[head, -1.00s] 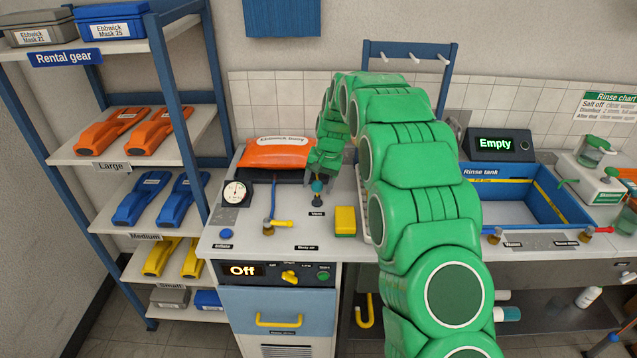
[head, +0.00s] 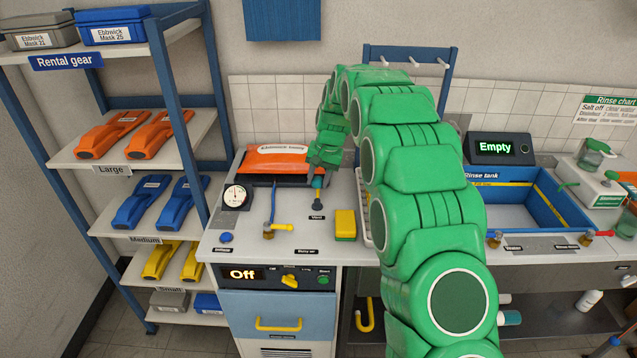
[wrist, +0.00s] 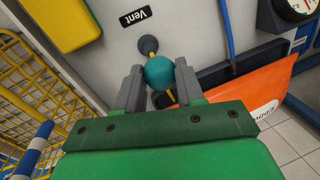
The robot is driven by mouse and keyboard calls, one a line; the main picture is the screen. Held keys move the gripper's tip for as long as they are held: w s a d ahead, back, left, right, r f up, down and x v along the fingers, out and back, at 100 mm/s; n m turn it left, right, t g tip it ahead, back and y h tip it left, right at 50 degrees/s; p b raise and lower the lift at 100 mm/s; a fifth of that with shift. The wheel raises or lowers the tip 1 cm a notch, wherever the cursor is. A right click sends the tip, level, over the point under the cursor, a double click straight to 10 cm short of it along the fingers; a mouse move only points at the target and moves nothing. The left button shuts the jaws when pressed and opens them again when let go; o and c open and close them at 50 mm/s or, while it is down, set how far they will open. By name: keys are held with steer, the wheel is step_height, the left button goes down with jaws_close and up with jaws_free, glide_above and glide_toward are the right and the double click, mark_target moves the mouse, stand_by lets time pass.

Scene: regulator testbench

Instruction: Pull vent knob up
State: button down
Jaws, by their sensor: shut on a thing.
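The vent knob is a teal ball on a thin yellow stem. In the head view the vent knob (head: 318,182) stands above its dark base (head: 317,203) on the counter, behind the "Vent" label. In the wrist view the knob (wrist: 160,72) sits between the grey fingers of my gripper (wrist: 160,78), with the yellow stem showing beyond it at the counter. My gripper (head: 319,172) is shut on the knob from above and behind in the head view. The fingers partly hide the knob there.
A gauge (head: 236,196) and a yellow-handled valve (head: 280,227) stand left of the knob. A yellow sponge (head: 345,224) lies to its right. An orange bag (head: 275,158) lies behind. The display (head: 243,273) below reads "Off". The rinse tank (head: 553,210) is at right.

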steer(key=c, duration=0.7)
jaws_free()
steer(key=shift+r, duration=0.1)
steer(key=shift+r, duration=0.1)
steer(key=v, duration=0.7)
steer(key=shift+d+r, duration=0.1)
steer(key=shift+r, duration=0.2)
